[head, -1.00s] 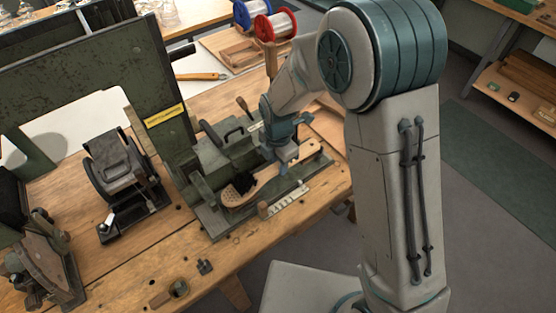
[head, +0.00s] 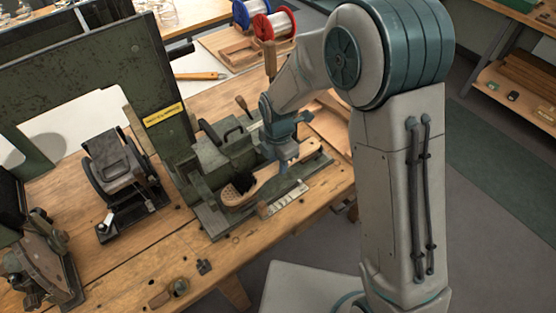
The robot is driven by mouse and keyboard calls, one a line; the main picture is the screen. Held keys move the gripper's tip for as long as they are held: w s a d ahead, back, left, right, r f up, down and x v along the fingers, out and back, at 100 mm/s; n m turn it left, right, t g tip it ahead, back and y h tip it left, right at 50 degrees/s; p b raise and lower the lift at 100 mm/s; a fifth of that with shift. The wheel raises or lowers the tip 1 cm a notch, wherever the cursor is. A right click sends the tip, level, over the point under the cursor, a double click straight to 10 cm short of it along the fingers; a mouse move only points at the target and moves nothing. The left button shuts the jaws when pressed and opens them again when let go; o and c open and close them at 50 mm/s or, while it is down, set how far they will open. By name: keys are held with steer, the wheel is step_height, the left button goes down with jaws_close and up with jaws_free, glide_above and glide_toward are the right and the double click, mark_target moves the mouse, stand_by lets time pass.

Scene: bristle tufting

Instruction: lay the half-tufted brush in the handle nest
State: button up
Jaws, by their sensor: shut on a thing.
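The half-tufted brush (head: 262,183) lies lengthwise over the green tufting machine's front bed, its wide head at left and its handle running up to the right. A dark bristle tuft (head: 243,182) covers part of the head; rows of bare holes show beside it. My gripper (head: 287,166) points down and is shut on the brush around the middle of its handle. The handle nest (head: 302,183) appears to be the green bed under the brush. The brush and my gripper hide much of it, and I cannot tell whether the brush touches it.
A pale marked strip (head: 284,200) lies along the bed's front. The green machine (head: 225,150) rises behind the brush. A dark clamp device (head: 120,180) stands to the left, and wire spools (head: 275,24) stand at the back.

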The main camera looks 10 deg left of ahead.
steer(key=shift+f+b, duration=1)
steer(key=shift+f, duration=0.2)
stand_by(1.6)
steer(key=o, duration=1.5)
steer(key=shift+c, duration=0.2)
steer(key=shift+r, duration=0.2)
steer(key=shift+r+p, duration=2.55)
steer(key=shift+r, duration=0.8)
